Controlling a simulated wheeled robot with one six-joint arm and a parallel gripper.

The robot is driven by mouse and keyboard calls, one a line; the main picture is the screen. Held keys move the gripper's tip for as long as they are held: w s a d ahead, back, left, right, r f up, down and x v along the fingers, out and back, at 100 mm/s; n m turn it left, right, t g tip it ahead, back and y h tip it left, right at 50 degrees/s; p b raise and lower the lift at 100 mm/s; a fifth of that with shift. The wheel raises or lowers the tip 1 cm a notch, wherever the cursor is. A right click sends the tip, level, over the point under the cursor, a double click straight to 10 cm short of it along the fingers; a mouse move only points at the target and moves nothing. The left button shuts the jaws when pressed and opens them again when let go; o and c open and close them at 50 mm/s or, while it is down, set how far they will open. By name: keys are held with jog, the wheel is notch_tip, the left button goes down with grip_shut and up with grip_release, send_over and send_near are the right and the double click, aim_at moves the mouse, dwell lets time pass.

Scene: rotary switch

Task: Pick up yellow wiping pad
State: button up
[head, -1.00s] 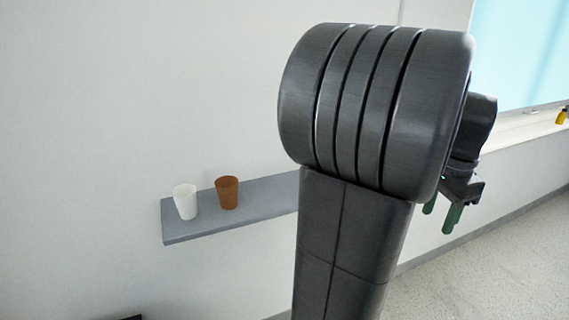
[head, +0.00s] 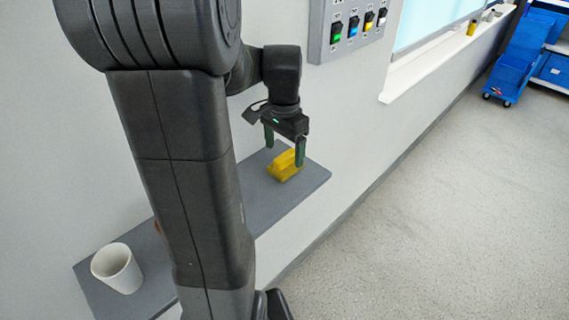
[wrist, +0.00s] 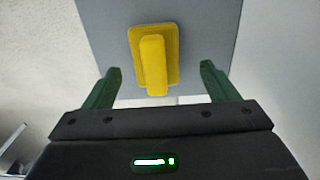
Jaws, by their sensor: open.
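The yellow wiping pad (head: 285,165) lies on the grey shelf (head: 306,185) near its far right end. It has a flat base with a raised grip along its middle, clear in the wrist view (wrist: 153,58). My gripper (head: 284,152) is open, with its green fingers above and close to the pad in the head view. In the wrist view the pad lies ahead of my open fingers (wrist: 160,85), roughly centred between them. Nothing is held. One finger hides a little of the pad in the head view.
A white cup (head: 117,268) stands on the shelf's near left end. A brown cup (head: 157,227) is mostly hidden behind my arm. A switch panel (head: 350,27) is on the wall above the shelf's far end. Blue carts (head: 512,68) stand far right; the floor between is clear.

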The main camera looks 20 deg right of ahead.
aim_at(286, 155)
jog(key=f, duration=0.4)
jog(key=shift+s+d, duration=0.1)
jog(key=shift+s, duration=0.15)
jog(key=c, duration=1.1)
notch_tip(286, 155, up, 10)
jog(key=shift+r, duration=0.1)
jog(key=o, duration=0.4)
jog(key=shift+c, duration=1.3)
